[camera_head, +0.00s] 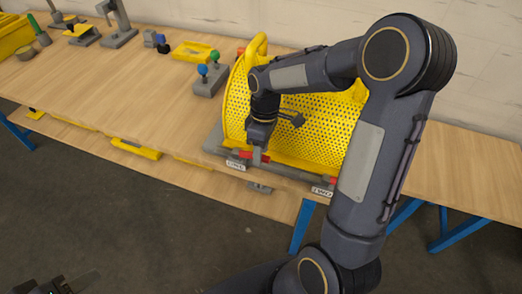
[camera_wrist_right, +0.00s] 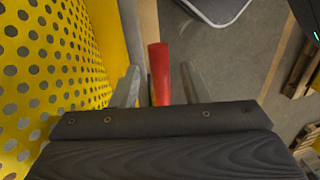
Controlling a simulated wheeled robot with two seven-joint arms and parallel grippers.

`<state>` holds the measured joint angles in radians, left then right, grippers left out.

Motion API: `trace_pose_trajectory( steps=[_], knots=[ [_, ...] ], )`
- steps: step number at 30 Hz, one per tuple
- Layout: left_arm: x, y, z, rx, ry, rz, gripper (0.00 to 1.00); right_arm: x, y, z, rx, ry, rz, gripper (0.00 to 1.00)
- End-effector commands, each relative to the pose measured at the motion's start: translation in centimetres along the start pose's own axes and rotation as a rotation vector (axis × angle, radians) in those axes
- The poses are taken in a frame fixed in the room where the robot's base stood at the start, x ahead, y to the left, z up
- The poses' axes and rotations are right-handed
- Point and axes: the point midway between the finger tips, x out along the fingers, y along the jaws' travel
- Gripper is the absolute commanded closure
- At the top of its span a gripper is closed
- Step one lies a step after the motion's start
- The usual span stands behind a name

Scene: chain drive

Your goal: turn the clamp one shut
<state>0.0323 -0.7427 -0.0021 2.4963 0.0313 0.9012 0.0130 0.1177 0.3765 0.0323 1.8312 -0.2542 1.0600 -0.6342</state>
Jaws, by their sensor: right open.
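A yellow perforated guard (camera_head: 300,128) stands on a grey base on the workbench. A red clamp handle (camera_head: 247,155) shows at the left of its front edge, above a small white label (camera_head: 236,165) too small to read surely. My right gripper (camera_head: 258,157) is at this handle, pointing down. In the right wrist view the red handle (camera_wrist_right: 159,72) stands between the two open fingers, with gaps at its sides. A second red clamp part (camera_head: 333,181) is near the right label (camera_head: 322,191). A dark part of my left arm (camera_head: 48,287) shows at the bottom left; its fingers are unclear.
Blue and green knobs on a grey block (camera_head: 208,82) stand left of the guard. A yellow tray (camera_head: 192,51) and grey fixtures (camera_head: 119,30) sit farther back. The workbench (camera_head: 100,95) is clear at the front left. My right arm hides the guard's right side.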

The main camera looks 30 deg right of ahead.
Motion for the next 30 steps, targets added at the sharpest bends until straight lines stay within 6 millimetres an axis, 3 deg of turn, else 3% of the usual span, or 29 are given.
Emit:
trace_pose_trajectory(
  steps=[10, 19, 30],
  knots=[
    [0.01, -0.01, 0.01, 0.000, 0.000, 0.000, 0.53, 0.50, -0.02, 0.04, 0.002, 0.000, 0.000, 0.60],
    [0.02, -0.01, 0.01, 0.000, 0.000, 0.000, 0.53, 0.47, -0.02, 0.03, 0.002, 0.000, 0.000, 0.99],
    [-0.01, 0.01, 0.00, 0.000, 0.000, 0.000, 0.53, 0.47, -0.22, -0.59, 0.001, 0.001, 0.000, 1.00]
  ],
)
